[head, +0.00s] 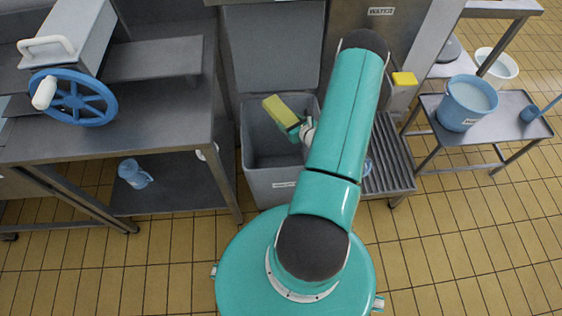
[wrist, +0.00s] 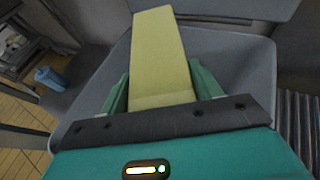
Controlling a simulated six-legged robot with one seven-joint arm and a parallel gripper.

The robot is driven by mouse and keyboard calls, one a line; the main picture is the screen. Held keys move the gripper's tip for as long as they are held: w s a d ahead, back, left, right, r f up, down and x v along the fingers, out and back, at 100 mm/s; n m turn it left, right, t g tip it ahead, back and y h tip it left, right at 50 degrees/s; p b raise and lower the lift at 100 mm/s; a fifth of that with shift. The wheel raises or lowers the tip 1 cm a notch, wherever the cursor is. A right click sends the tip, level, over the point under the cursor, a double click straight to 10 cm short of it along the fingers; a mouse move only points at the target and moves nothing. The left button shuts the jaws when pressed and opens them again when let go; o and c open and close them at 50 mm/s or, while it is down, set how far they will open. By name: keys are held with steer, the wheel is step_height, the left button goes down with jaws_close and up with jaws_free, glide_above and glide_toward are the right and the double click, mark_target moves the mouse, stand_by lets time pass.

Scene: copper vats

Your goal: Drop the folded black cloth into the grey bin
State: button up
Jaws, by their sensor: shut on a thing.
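My gripper (head: 291,128) is shut on a flat, oblong yellow-green piece (head: 275,108). It could be a folded cloth, but it is not black, and I see no black cloth in either view. In the wrist view the piece (wrist: 160,50) sticks out between the two green fingers of my gripper (wrist: 162,92). The grey bin (head: 268,183) stands open in front of me, with a pale label on its front. The piece is over the bin's opening, apart from its walls. The bin also fills much of the wrist view (wrist: 250,68). Part of its floor is hidden.
A steel bench with a blue handwheel (head: 72,98) is on the left; a blue jug (head: 133,174) sits on its lower shelf. On the right are a slatted grate (head: 388,160), a yellow block (head: 404,79) and a small table with a blue bucket (head: 466,105).

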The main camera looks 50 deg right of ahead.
steer(key=shift+s+f, duration=0.2)
steer(key=shift+f, duration=2.55)
steer(key=o, duration=1.2)
steer(key=v, duration=1.3)
steer(key=shift+s, duration=0.35)
steer(key=shift+r, duration=0.15)
